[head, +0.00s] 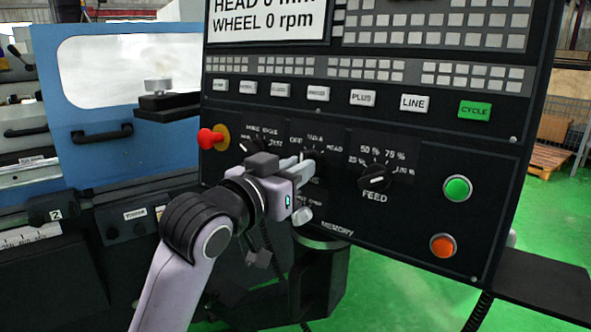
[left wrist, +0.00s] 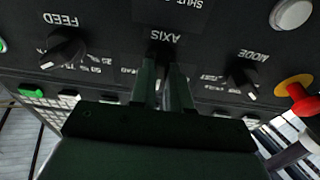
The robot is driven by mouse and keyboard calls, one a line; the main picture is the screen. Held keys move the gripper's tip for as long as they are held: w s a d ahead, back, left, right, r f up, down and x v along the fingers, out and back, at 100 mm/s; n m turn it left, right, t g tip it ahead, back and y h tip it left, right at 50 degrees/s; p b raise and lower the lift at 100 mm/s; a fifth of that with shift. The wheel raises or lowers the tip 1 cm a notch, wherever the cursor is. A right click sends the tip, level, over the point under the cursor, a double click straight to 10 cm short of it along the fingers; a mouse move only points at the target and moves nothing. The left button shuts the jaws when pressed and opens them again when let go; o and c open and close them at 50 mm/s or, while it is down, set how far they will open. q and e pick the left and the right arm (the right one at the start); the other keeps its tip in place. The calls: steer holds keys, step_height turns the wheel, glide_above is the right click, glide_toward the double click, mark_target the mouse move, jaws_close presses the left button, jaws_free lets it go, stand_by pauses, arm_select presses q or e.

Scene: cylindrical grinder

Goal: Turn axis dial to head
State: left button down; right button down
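The axis dial (head: 316,155) is a small black knob in the middle of the panel's lower row, with OFF at its left and HEAD at its right. My left gripper (head: 304,163) is at this dial, its two fingers reaching in from the left. In the left wrist view, the fingers (left wrist: 162,72) are close together just below the upside-down AXIS label, one on each side of the dark knob. They look shut on it, though they hide most of it. Its pointer direction is not clear. My right gripper is not in view.
The feed dial (head: 375,180) is to the right and the mode dial (left wrist: 243,80) is on the other side. A red knob (head: 208,138) sticks out at the panel's left. Green (head: 457,188) and orange (head: 443,245) buttons are at the right. A shelf (head: 540,285) juts out below.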

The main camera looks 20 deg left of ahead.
arm_select(q)
steer(key=shift+a+r+m+p, duration=0.1)
steer(key=shift+r+m+p, duration=0.05)
steer(key=shift+m+p, duration=0.95)
steer(key=m+h+p, duration=0.1)
steer(key=m+p, duration=0.2)
steer(key=shift+a+g, duration=0.1)
steer(key=shift+g, duration=0.2)
steer(key=shift+w+m+p, duration=0.1)
steer(key=shift+m+p, duration=0.85)
steer(key=shift+m, duration=0.25)
steer(key=shift+m+h, duration=0.3)
steer(key=shift+m, duration=0.4)
steer(key=shift+p, duration=0.3)
steer(key=c, duration=1.1)
jaws_free()
